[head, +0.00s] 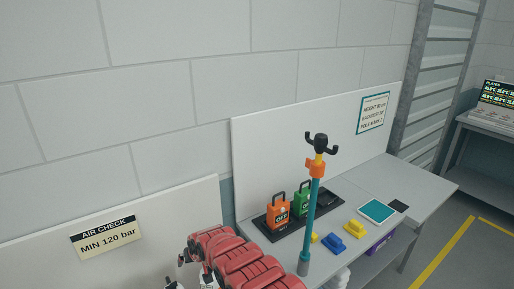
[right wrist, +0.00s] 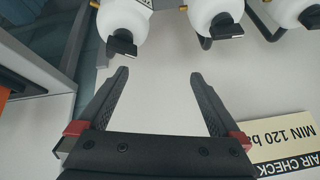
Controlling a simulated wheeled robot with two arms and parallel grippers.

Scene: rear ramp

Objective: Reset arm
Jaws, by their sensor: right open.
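My right arm, red and segmented (head: 245,264), comes in at the bottom of the head view, in front of the bench. Its gripper is not clearly visible there. In the right wrist view my right gripper (right wrist: 158,78) is open, with nothing between its two black fingers. White rounded bottles with black valve handles (right wrist: 124,22) (right wrist: 216,22) lie beyond the fingertips, apart from them. The "AIR CHECK MIN 120 bar" sign (head: 107,236) is on a white panel at the lower left. It also shows upside down in the right wrist view (right wrist: 290,145). My left gripper is not in view.
A grey bench (head: 424,181) holds orange (head: 278,213) and green (head: 302,202) cases on a black tray, blue (head: 331,241) and yellow (head: 355,229) blocks and a teal pad (head: 377,211). A teal pole (head: 311,215) with black hooks stands near my arm. A second table (head: 490,129) is far right.

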